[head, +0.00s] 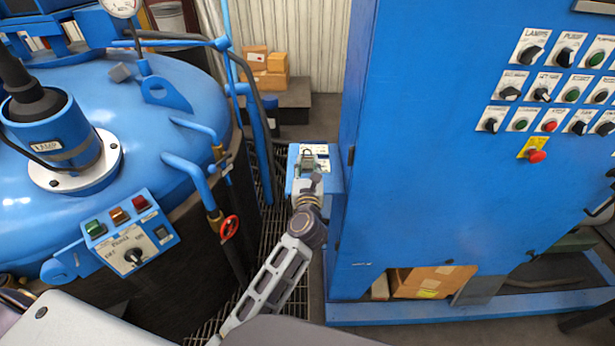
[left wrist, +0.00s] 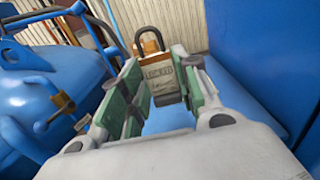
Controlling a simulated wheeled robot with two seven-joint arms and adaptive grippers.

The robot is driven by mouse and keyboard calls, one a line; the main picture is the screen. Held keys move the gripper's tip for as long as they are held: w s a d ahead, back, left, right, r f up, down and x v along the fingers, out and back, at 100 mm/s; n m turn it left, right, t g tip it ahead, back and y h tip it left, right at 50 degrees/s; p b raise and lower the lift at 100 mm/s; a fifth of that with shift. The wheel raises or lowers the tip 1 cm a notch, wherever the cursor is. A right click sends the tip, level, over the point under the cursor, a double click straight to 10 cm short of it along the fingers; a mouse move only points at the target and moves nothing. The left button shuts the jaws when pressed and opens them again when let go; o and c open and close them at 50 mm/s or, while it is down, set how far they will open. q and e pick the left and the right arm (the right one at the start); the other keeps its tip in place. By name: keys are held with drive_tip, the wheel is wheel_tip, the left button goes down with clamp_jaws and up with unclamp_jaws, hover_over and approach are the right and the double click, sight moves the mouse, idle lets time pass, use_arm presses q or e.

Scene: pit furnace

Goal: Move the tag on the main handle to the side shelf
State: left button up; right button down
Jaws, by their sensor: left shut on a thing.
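My left gripper (head: 308,172) is over the small blue side shelf (head: 334,182) on the left side of the blue cabinet. In the left wrist view it is shut on the tag (left wrist: 158,72), a pale, padlock-shaped piece with lettering and a dark loop on top. The tag is upright between the green finger pads. Blue shelf surface (left wrist: 168,120) shows beneath it; I cannot tell whether the tag touches it. In the head view the gripper hides most of the tag. I cannot tell for sure which part is the main handle. My right gripper is out of view.
The blue cabinet (head: 430,190) with switches and a red stop button (head: 537,156) rises close to the right of the shelf. Cardboard boxes (head: 270,72) stand behind.

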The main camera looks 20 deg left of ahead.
sight(307, 173)
use_arm(q)
drive_tip(key=shift+f, duration=0.1)
drive_tip(key=shift+f, duration=1.75)
drive_tip(key=shift+f+b, duration=0.15)
drive_tip(key=shift+b, duration=0.15)
drive_tip(key=o, duration=1)
